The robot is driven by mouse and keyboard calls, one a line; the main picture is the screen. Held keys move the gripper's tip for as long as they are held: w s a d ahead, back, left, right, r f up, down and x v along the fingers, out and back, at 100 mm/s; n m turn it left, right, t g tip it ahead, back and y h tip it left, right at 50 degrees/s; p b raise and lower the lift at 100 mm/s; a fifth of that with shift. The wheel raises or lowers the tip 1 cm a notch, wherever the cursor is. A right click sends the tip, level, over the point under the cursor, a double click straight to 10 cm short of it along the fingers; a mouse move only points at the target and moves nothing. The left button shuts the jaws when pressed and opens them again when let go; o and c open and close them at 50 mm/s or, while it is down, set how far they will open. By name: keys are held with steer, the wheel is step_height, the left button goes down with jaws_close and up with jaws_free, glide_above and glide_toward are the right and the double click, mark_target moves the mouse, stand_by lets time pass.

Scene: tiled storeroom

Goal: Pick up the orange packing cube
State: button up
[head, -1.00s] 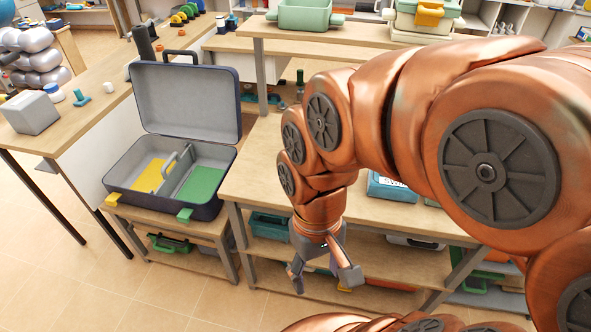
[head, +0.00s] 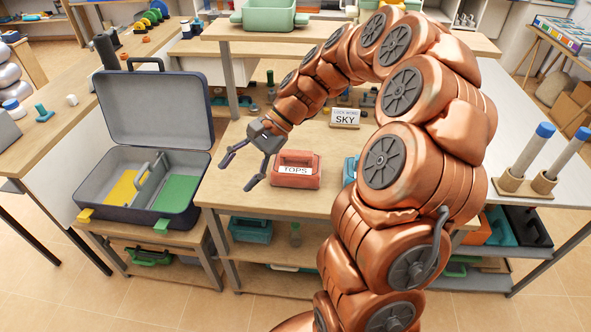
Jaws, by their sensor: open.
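An orange-red packing cube (head: 296,179) with a handle and a white label reading TOPS sits upright on the wooden table. My gripper (head: 237,172) is open and empty, with its fingers pointing down and left over the table's left part. It is just left of the cube and apart from it. An open dark suitcase (head: 150,218) with a grey lining stands on a low bench to the left. A yellow piece (head: 123,188) and a green piece (head: 176,192) lie inside it.
A teal box (head: 349,169) stands right of the cube, partly hidden by my arm. A sign reading SKY (head: 345,118) stands behind. A raised shelf (head: 330,30) runs along the back. Another orange item (head: 478,233) is low at the right. The table's front left is clear.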

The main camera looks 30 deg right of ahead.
steer(key=w+d+f+m+t+y, duration=0.1)
steer(key=w+d+f+m+t, duration=0.15)
steer(key=d, duration=0.35)
steer(key=w+d+f+m+t+y, duration=0.1)
steer(key=w+d+f+m, duration=0.1)
steer(key=w+d+m, duration=0.3)
steer(key=m+t+h, duration=0.2)
steer(key=m+t, duration=0.3)
steer(key=m, duration=0.2)
glide_toward(299, 153)
steer(key=x, duration=0.3)
steer(key=shift+f, duration=0.35)
steer(key=shift+p+x, duration=0.4)
steer(key=shift+x, duration=0.85)
steer(key=x, duration=0.1)
steer(key=p+x, duration=0.1)
steer(key=x, duration=0.2)
steer(key=shift+w+a+r+p, duration=0.2)
steer(key=shift+w+r+p, duration=0.05)
steer(key=shift+r+p, duration=0.1)
steer(key=shift+w+a+f, duration=0.25)
steer(key=shift+c, duration=0.3)
jaws_close()
